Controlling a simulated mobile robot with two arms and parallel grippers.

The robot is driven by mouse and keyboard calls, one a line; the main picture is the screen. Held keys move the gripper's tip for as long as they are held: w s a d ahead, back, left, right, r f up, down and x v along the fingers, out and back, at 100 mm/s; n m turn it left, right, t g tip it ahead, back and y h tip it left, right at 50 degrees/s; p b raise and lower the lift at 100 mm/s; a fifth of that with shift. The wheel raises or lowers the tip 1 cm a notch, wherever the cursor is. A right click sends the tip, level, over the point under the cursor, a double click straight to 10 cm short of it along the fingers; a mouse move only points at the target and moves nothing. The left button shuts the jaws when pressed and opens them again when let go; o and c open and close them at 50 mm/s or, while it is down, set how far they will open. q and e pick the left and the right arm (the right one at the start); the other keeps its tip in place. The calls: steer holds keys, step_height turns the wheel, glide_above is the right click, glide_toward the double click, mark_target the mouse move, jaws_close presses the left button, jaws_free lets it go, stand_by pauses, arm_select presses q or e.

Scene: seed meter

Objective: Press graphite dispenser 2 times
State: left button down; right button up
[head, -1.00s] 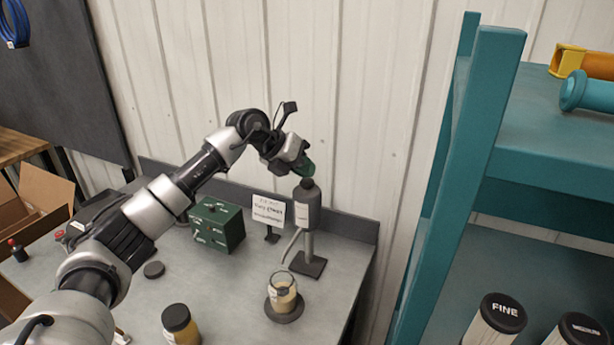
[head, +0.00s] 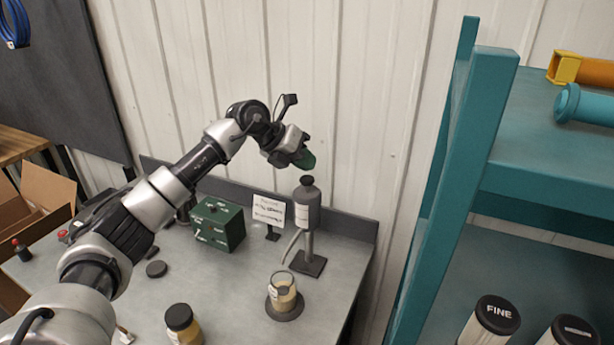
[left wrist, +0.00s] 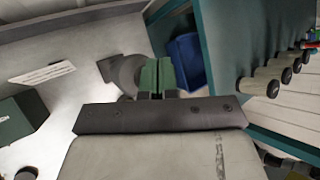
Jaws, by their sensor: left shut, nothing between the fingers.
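The graphite dispenser (head: 307,208) is a dark grey bottle with a black top (head: 307,181), upright on a stand with a dark square base and a pale spout pointing down to the left. My left gripper (head: 306,160) has green fingertips, is shut and empty, and is just above the dispenser's top with a small gap. In the left wrist view the shut green fingers (left wrist: 158,75) partly cover the grey dispenser (left wrist: 128,72). A glass jar (head: 283,292) with tan contents stands on a dark round pad below the spout. My right gripper does not show.
A green box (head: 217,224) and a small white sign (head: 269,210) stand left of the dispenser. A lidded jar (head: 182,324) is near the front, and a dark disc (head: 156,269) lies on the grey bench. A teal shelf (head: 458,190) rises at right.

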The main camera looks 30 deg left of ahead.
mark_target(305, 176)
arm_select(q)
steer(key=shift+r, duration=0.1)
step_height(305, 176, up, 5)
steer(key=p, duration=0.4)
stand_by(0.3)
stand_by(2.1)
